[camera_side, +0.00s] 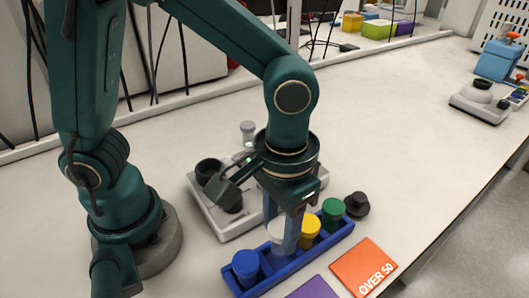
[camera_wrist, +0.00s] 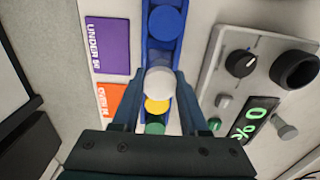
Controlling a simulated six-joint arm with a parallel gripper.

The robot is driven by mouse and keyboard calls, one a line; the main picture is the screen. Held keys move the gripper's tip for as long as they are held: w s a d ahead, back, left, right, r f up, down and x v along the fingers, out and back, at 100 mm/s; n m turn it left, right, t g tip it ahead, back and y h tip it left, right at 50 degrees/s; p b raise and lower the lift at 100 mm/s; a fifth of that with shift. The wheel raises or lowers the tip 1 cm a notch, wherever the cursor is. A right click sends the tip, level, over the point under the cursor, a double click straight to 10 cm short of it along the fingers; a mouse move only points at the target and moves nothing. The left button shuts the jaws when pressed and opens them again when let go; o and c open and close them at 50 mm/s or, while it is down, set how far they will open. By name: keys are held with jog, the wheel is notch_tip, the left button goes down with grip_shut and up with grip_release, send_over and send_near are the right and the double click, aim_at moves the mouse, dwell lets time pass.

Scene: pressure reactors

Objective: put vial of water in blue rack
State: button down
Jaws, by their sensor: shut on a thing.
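My gripper (camera_side: 280,228) points down over the blue rack (camera_side: 333,243) and is shut on a white-capped vial (camera_side: 278,233). In the wrist view, the white cap (camera_wrist: 159,82) sits between my fingertips (camera_wrist: 157,88), in line with the rack (camera_wrist: 160,45). The vial is between the blue-capped vial (camera_side: 246,264) and the yellow-capped vial (camera_side: 311,228). A green-capped vial (camera_side: 333,211) stands at the rack's far end. My fingers hide much of the held vial. I cannot tell whether its bottom is fully seated, or see its contents.
A grey-white device (camera_side: 205,215) with dark knobs stands behind the rack; its display (camera_wrist: 253,122) shows in the wrist view. A clear capped vial (camera_side: 247,130) stands by it. An orange "OVER 50" card (camera_side: 366,264) and purple card (camera_side: 312,288) lie in front. A black object (camera_side: 357,204) is near the rack's end.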

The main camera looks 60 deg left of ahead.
jog(key=shift+f, duration=1.45)
jog(key=shift+f, duration=0.3)
grip_release()
dwell(0.4)
jog(key=shift+r, duration=3.55)
